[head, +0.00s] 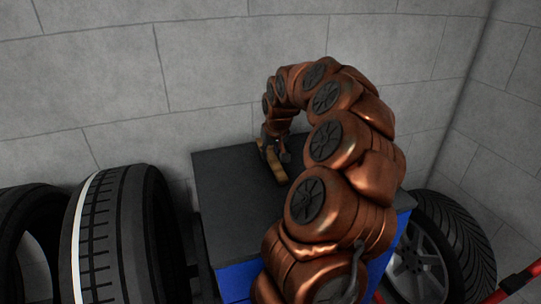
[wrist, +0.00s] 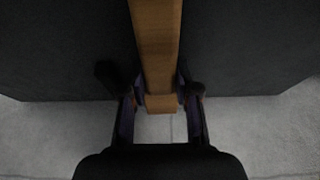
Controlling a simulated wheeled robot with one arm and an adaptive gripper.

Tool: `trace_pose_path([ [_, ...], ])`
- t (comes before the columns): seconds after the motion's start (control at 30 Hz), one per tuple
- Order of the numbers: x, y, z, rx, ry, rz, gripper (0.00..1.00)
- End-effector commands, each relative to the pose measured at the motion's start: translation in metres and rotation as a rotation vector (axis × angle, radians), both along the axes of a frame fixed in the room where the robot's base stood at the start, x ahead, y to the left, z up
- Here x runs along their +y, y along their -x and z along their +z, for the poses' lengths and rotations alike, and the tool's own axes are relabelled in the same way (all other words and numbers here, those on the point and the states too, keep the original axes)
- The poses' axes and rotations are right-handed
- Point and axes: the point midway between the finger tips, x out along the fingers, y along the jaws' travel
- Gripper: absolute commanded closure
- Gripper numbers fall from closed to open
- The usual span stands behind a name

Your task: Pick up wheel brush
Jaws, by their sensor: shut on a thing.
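The wheel brush shows as a tan, wood-coloured bar (wrist: 156,40) running from the top edge to the middle of the wrist view. In the head view, the brush (head: 277,166) is small, at the back part of the dark top of a blue cabinet. My gripper (wrist: 154,92) is shut on the brush, with one finger on each side near its end. In the head view, my gripper (head: 275,147) is at the brush, partly hidden by it. The bristles are not visible. I cannot tell whether the brush touches the top or is just above it.
The dark cabinet top (head: 225,190) is otherwise bare where visible; my copper-coloured arm hides its right part. Black tyres (head: 120,235) stand at left. A wheel with a tyre (head: 455,240) leans at right, near a red bar (head: 520,280). A grey block wall (head: 215,65) stands close behind.

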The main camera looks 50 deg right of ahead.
Motion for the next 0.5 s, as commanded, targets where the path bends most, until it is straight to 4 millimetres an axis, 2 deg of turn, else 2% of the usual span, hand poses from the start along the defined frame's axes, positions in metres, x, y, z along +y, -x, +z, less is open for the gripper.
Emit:
trace_pose_path([
  [0.17, 0.000, 0.000, 0.004, 0.000, 0.001, 0.000, 1.00],
  [0.5, -0.001, 0.000, 0.028, -0.001, 0.002, 0.000, 1.00],
])
